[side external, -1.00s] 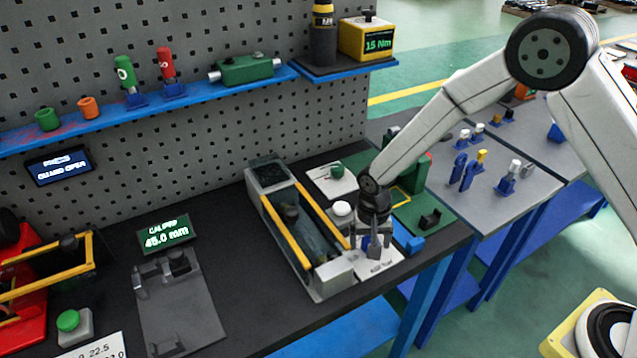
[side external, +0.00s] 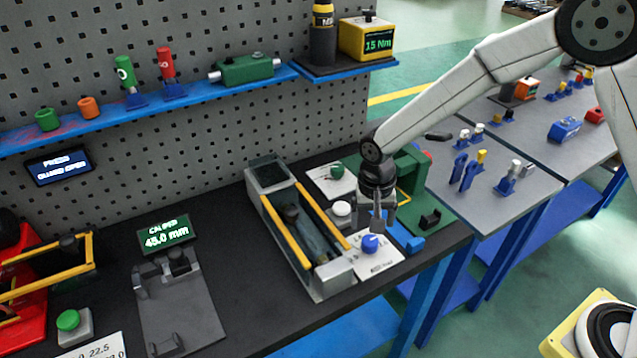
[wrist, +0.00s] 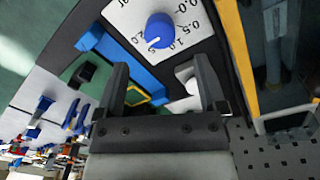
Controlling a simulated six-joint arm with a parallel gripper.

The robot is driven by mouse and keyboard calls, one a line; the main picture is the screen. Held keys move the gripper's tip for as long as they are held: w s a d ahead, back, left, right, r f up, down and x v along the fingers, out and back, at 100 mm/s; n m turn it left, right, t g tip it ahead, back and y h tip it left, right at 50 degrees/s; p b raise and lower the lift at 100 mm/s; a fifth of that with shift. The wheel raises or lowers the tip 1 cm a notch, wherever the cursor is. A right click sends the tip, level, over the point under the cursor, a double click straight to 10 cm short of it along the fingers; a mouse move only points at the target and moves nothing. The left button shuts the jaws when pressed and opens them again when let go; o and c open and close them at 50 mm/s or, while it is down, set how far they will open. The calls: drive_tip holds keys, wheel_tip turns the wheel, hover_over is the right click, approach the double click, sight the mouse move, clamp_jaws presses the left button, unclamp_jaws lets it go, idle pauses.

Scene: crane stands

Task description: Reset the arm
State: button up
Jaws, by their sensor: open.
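My gripper (side external: 379,222) hangs over the right part of the dark bench, just above and behind a blue knob (side external: 370,243) on a white labelled plate (side external: 378,262). In the wrist view my gripper (wrist: 160,80) has its two fingers apart with nothing between them. The blue knob (wrist: 159,30) shows beyond the fingertips, apart from them, on its white dial plate with printed numbers. My arm reaches in from the upper right.
A grey trough with yellow rails (side external: 283,247) stands left of my gripper. A green press-like frame (side external: 416,175) and a blue block (side external: 413,244) stand close on the right. A white round button (side external: 341,209) is just left. A blue shelf (side external: 220,84) runs behind.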

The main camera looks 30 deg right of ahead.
drive_tip(key=shift+r, duration=0.45)
drive_tip(key=shift+s+d+r, duration=0.1)
drive_tip(key=shift+d+r, duration=0.1)
drive_tip(key=s+d+r+n+t, duration=0.1)
drive_tip(key=s+d+r+n, duration=0.1)
drive_tip(key=s+d, duration=0.3)
drive_tip(key=s+d+r+n+t, duration=0.1)
drive_tip(key=s+d+r+n, duration=0.2)
drive_tip(key=s+d, duration=0.3)
drive_tip(key=s, duration=0.3)
drive_tip(key=shift+r+n+t, duration=0.3)
drive_tip(key=shift+r+t, duration=0.05)
drive_tip(key=shift+t, duration=0.05)
